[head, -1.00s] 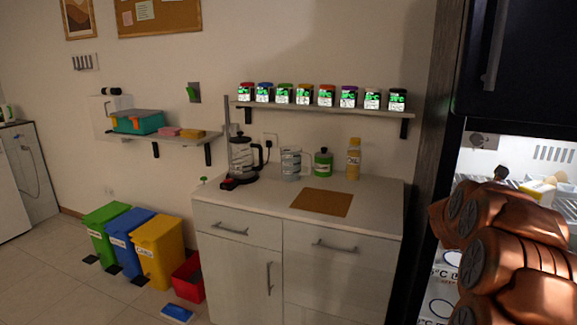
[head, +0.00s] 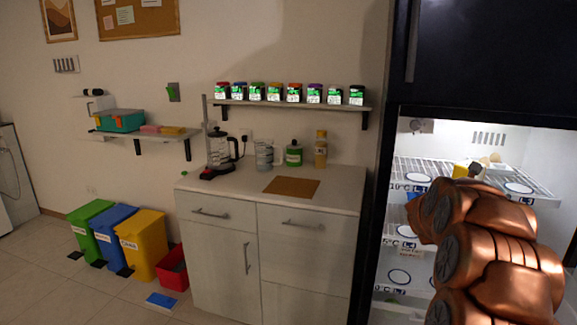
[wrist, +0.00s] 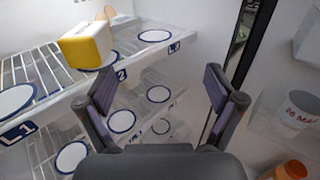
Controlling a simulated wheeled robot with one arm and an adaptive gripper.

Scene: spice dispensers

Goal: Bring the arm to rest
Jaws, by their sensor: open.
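My gripper (wrist: 158,92) is open in the wrist view, its two dark fingers spread with nothing between them. Beyond the fingers is the inside of the lit fridge (head: 395,272). A yellow and white block-shaped item (wrist: 88,46) stands on the upper shelf, left of the fingers and apart from them. In the head view my copper-coloured arm covers the right side, in front of the open fridge. The gripper itself is hidden there behind the arm.
Fridge shelves (wrist: 60,120) with white oval markers lie close to the left finger. A white container (wrist: 302,122) and an orange lid (wrist: 292,170) are at right in the wrist view. A counter (head: 338,184) stands left of the fridge, below a spice shelf (head: 290,105).

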